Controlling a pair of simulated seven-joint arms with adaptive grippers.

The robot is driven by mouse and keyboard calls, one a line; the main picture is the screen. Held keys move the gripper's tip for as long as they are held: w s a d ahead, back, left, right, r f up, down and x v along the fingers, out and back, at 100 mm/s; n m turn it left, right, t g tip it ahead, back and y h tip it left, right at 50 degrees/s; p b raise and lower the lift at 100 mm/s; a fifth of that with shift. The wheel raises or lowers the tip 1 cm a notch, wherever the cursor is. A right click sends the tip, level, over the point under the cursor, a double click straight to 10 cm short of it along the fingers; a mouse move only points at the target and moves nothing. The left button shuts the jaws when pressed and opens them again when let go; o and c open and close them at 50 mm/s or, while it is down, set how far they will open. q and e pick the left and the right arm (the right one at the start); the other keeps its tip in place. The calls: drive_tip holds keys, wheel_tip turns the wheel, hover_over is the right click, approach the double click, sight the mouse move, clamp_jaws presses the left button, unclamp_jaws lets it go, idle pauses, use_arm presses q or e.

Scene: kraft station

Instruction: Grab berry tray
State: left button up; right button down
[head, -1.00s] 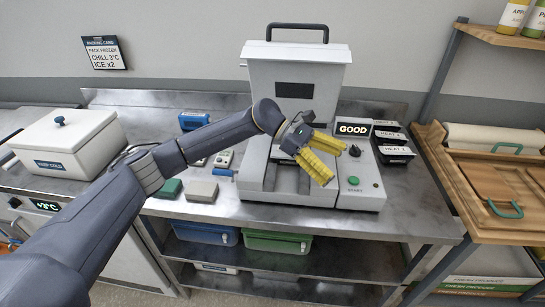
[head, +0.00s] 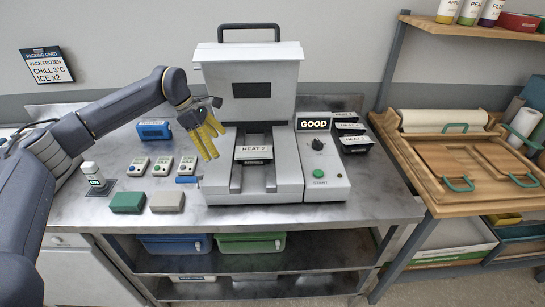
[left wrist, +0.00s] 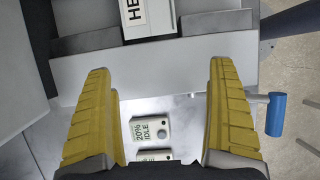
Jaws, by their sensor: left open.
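No berry tray can be made out in either view. My left gripper (head: 213,143) has yellow fingers, is open and empty, and hangs just left of the open press machine (head: 252,90) above the steel bench. In the left wrist view, the fingers of this gripper (left wrist: 160,68) stand wide apart with nothing between them. A plate marked HEAT 2 (head: 254,153) sits in the machine's bed; part of it also shows at the top of the left wrist view (left wrist: 150,18). My right gripper is not in view.
Small meters (head: 163,166), a green block (head: 128,203) and a grey block (head: 167,202) lie at left. Blue (head: 175,244) and green bins (head: 250,243) sit below. Wooden boards (head: 460,167) are at right.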

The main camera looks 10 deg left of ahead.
use_arm(q)
drive_tip(key=shift+w+a+y, duration=0.15)
drive_tip(key=shift+a+y, duration=0.15)
drive_tip(key=shift+a, duration=0.4)
approach(254, 152)
drive_tip(key=x, duration=0.5)
drive_tip(key=shift+a+f, duration=0.1)
drive_tip(key=shift+a, duration=0.1)
drive_tip(key=shift+d+f, duration=0.25)
drive_tip(key=shift+d, duration=0.05)
drive_tip(key=x, duration=0.4)
drive_tip(key=shift+w+f, duration=0.1)
drive_tip(key=shift+f, duration=0.15)
drive_tip(key=shift+r, duration=0.1)
drive_tip(key=c, duration=1.5)
drive_tip(key=shift+r, duration=0.15)
